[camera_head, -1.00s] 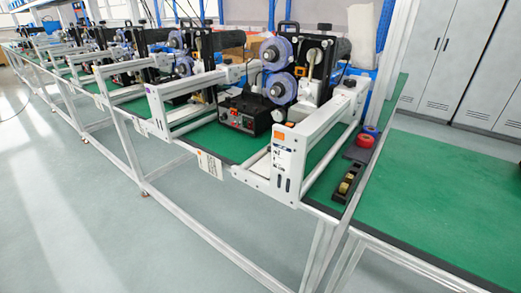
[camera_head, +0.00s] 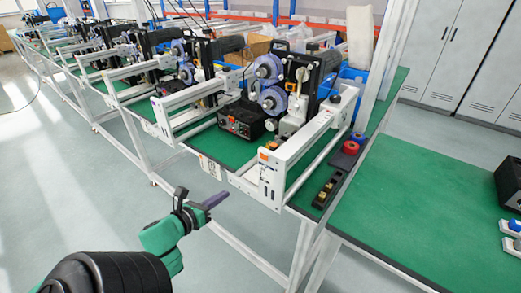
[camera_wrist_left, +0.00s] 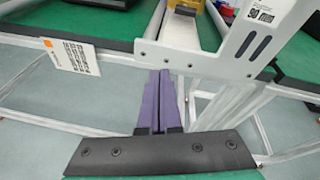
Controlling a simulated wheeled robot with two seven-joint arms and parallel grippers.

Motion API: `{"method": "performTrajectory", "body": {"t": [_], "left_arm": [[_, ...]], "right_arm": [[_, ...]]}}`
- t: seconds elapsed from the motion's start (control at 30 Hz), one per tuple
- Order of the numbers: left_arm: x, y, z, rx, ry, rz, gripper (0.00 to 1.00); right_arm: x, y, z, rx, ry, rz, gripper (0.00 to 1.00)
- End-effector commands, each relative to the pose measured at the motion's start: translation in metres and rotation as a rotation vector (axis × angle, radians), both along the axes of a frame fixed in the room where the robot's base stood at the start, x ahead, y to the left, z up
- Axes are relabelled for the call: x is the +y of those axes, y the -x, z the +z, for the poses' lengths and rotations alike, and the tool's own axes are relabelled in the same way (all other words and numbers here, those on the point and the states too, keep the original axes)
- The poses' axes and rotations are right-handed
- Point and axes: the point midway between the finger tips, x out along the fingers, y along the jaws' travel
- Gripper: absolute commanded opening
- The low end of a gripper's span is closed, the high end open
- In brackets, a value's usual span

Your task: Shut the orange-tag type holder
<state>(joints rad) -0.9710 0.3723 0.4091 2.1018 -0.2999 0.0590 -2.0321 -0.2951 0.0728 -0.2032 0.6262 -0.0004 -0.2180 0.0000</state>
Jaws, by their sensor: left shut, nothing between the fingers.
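In the left wrist view the coder's white front plate (camera_wrist_left: 250,45) fills the upper right, with a dark and yellow part (camera_wrist_left: 185,9) at the top edge. My left gripper (camera_head: 222,197) has purple fingers pressed together, empty, in front of the table edge and left of the plate. The fingers also show in the left wrist view (camera_wrist_left: 160,75), apart from the plate.
A card with an orange mark (camera_wrist_left: 72,56) hangs at the table edge, left of the fingers. A black tray with brass-coloured pieces (camera_head: 325,193) and a red roll (camera_head: 350,147) lie right of the coder. The green table (camera_head: 420,200) at right is mostly clear.

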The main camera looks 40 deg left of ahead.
Motion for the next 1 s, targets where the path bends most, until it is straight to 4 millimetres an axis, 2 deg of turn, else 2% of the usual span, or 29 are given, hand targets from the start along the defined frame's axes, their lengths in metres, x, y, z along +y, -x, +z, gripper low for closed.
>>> {"method": "performTrajectory", "body": {"t": [0.03, 0.1, 0.17, 0.37, 0.7, 0.8, 1.0], "left_arm": [[-0.011, -0.004, 0.036, -0.031, -0.110, -0.064, 0.00], [-0.021, -0.008, 0.058, -0.062, -0.211, -0.117, 0.00], [-0.025, -0.012, 0.065, -0.074, -0.247, -0.136, 0.00], [-0.024, -0.042, 0.060, -0.079, -0.251, -0.137, 0.00], [-0.022, -0.115, 0.046, -0.077, -0.246, -0.132, 0.00], [-0.022, -0.132, 0.042, -0.076, -0.246, -0.132, 0.00], [-0.022, -0.147, 0.036, -0.073, -0.245, -0.133, 0.00]], "right_arm": [[-0.001, 0.000, 0.010, 0.001, 0.001, 0.000, 0.59], [-0.002, 0.001, 0.011, 0.002, 0.002, 0.001, 0.59], [-0.003, 0.001, 0.011, 0.003, 0.005, 0.001, 0.59], [-0.007, 0.005, 0.013, 0.010, 0.010, -0.001, 0.59], [-0.008, 0.007, 0.021, 0.014, 0.012, -0.002, 0.59], [-0.008, 0.008, 0.024, 0.015, 0.012, -0.002, 0.59], [-0.008, 0.008, 0.026, 0.014, 0.012, -0.002, 0.59]]}}
